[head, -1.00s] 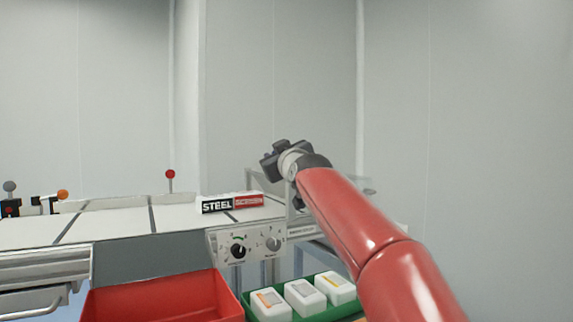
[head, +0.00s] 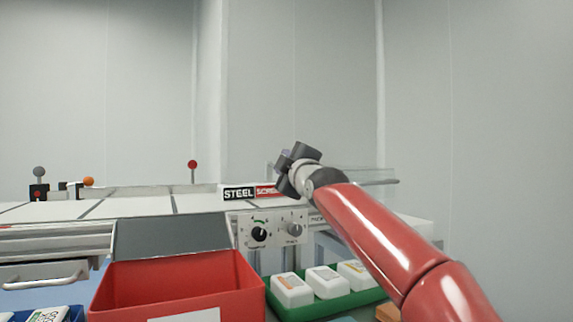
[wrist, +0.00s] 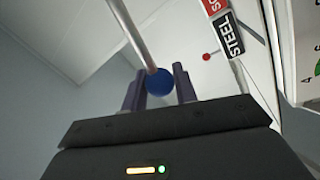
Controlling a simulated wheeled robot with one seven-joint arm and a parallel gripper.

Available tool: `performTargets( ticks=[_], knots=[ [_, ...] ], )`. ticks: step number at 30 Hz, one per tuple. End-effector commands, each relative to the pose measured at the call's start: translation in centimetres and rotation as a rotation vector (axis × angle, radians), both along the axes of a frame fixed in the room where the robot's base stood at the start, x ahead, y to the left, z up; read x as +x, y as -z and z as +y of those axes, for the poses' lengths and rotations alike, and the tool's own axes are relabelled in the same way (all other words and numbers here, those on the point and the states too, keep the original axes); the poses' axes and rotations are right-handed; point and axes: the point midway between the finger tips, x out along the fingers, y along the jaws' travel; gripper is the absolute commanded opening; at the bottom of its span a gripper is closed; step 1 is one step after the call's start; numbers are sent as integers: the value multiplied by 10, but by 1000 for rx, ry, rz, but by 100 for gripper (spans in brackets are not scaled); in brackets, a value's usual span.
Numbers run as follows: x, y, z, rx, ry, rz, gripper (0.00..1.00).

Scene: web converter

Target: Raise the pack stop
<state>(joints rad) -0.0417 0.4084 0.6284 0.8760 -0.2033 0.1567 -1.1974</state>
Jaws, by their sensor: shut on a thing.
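A blue ball knob (wrist: 159,82) on a thin pale rod (wrist: 128,32) shows in the wrist view, between the two dark fingers of my gripper (wrist: 160,88). The fingers are shut on the knob. The rod runs from the knob to the top of the wrist view. In the head view my gripper (head: 284,174) is above the right end of the machine, just right of the black-and-red STEEL sign (head: 240,193). The knob is not visible there. Which part of the machine the rod joins cannot be seen.
A panel with two dials (head: 274,231) faces front below my gripper. A clear guard (head: 350,178) stands behind the arm. A red bin (head: 180,285) and a green tray (head: 330,304) with white packs are in front. A red-knobbed lever (head: 192,165) stands farther left.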

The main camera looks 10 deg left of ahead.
Motion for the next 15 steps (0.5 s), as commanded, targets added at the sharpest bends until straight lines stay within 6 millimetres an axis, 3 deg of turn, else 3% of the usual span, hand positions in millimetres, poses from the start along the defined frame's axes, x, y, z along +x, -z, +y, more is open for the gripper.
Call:
performTargets(
  ticks=[15],
  knots=[
    [-1, 4, 2, -27, -3, -12, 0]
  ],
)
